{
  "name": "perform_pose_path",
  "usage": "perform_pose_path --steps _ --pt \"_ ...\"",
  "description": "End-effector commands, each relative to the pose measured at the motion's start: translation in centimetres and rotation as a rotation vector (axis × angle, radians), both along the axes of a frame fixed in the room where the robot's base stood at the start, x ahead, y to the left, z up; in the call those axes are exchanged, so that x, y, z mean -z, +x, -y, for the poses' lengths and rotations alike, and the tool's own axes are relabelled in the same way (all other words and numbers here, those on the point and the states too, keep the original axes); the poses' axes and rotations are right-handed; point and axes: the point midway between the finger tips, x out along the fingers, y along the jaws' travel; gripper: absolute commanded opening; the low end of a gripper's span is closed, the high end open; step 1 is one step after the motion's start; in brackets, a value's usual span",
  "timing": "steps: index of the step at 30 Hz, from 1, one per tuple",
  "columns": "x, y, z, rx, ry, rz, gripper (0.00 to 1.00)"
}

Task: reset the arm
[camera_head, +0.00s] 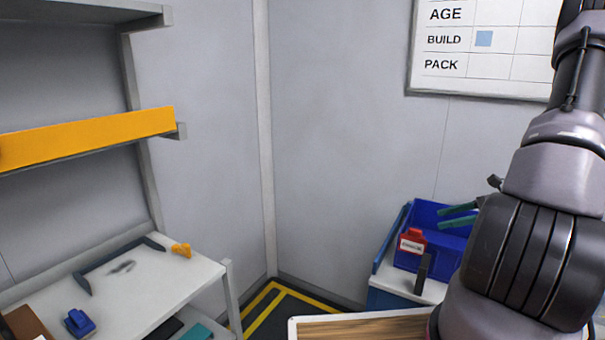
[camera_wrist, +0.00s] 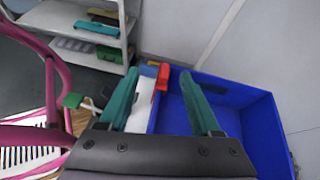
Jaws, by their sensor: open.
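My gripper (camera_head: 444,217) is at the right of the head view, its two teal fingers over the blue bin (camera_head: 427,262). In the wrist view the fingers of my gripper (camera_wrist: 158,80) are spread apart with nothing held between them. The blue bin (camera_wrist: 262,125) lies beneath and to the right there. My arm hides part of the bin.
A white shelf unit (camera_head: 165,285) with an orange-edged upper shelf (camera_head: 90,137) stands at left. A dark upright piece (camera_head: 422,274) stands near the bottle. A wood-topped surface (camera_head: 365,328) is at the bottom. A pink tubular frame (camera_wrist: 55,95) runs along the wrist view's left.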

Motion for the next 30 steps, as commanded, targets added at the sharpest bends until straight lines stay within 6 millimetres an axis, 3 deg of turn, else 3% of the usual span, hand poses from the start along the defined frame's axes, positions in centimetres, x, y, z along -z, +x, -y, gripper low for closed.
perform_pose_path --steps 3,11,21,30 --pt "-4.6 0.4 -2.8 -0.157 -0.134 0.051 0.65" --pt "-13.0 -1.2 -8.9 -0.473 -0.442 0.177 0.65" --pt "-22.2 -5.8 -15.2 -0.793 -0.863 0.418 0.65" --pt "-28.7 -11.1 -18.6 -0.957 -1.228 0.704 0.65"
